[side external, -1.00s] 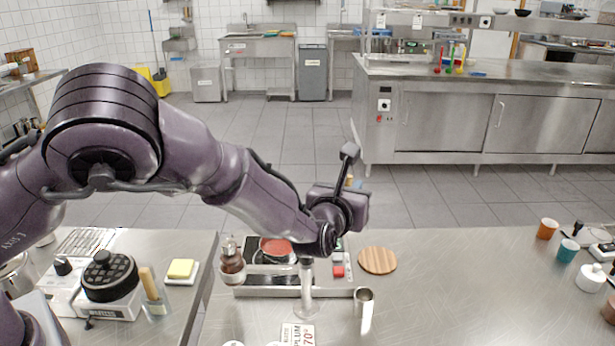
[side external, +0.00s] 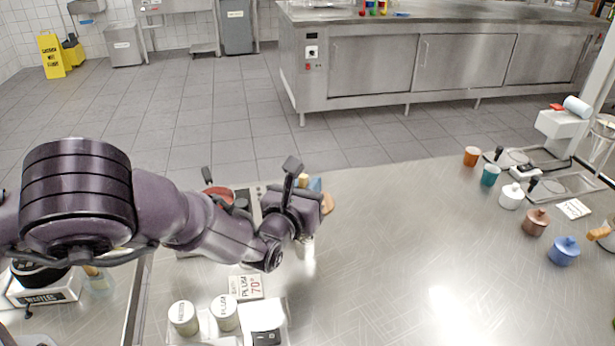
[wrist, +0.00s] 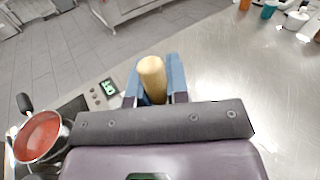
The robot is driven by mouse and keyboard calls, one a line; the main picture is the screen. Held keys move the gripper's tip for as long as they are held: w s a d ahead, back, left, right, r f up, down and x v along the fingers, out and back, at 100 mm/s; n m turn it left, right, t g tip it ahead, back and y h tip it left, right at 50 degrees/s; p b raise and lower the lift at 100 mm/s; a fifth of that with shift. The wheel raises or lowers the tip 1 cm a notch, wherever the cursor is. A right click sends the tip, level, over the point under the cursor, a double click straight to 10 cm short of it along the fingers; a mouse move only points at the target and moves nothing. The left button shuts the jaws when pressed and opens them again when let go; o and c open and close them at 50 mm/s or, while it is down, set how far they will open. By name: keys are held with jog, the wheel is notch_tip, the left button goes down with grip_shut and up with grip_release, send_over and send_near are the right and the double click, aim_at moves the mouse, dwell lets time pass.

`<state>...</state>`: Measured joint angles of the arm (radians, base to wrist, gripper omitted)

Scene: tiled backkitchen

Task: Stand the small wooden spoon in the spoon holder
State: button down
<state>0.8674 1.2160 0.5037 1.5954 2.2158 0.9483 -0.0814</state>
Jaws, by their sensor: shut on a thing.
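My gripper (wrist: 156,86) shows blue fingers in the wrist view, shut on a pale wooden rod, the small wooden spoon (wrist: 152,72). Its rounded end stands up between the fingers; the rest is hidden. In the side external view the blue fingers of my gripper (side external: 315,185) show behind my wrist, with a bit of the spoon (side external: 303,180) beside them. A metal cup, seemingly the spoon holder (side external: 306,247), stands on the steel table, partly hidden by my wrist. I cannot tell the gap between spoon and holder.
A red-filled pan (wrist: 40,135) sits by a cooker with a green display (wrist: 109,88). Tins (side external: 183,318) and a price card (side external: 246,287) stand in front. The table's right middle is clear; cups and pots line the far right.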

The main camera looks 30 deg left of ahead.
jog(key=shift+f, duration=2.85)
jog(key=c, duration=0.5)
grip_release()
jog(key=shift+c, duration=0.2)
notch_tip(320, 180, up, 6)
